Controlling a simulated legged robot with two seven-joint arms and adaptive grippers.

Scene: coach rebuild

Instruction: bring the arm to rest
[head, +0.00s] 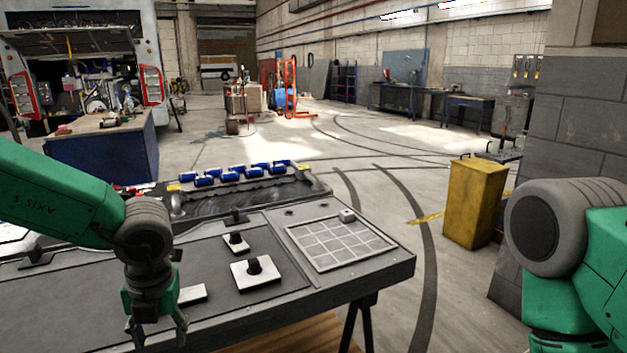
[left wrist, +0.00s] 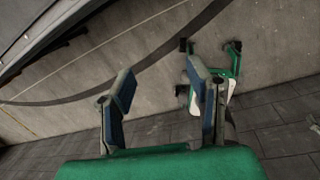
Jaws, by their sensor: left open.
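My left arm comes in from the left in the head view, bent down at a grey wrist joint. My left gripper (head: 158,332) hangs over the near part of the workbench, its fingers apart with nothing seen between them. In the left wrist view the fingers of my left gripper (left wrist: 164,95) stand apart, with grey floor beyond. My right arm (head: 565,240) shows at the right edge with a large grey joint. Its gripper is not visible there.
The dark workbench (head: 345,283) carries a gridded tray (head: 338,243), white plates with black knobs and several blue cylinders. A yellow bin (head: 475,203) stands right of it, by a block pillar (head: 572,130). Open floor (head: 385,200) lies between. A green object (left wrist: 232,70) is unclear.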

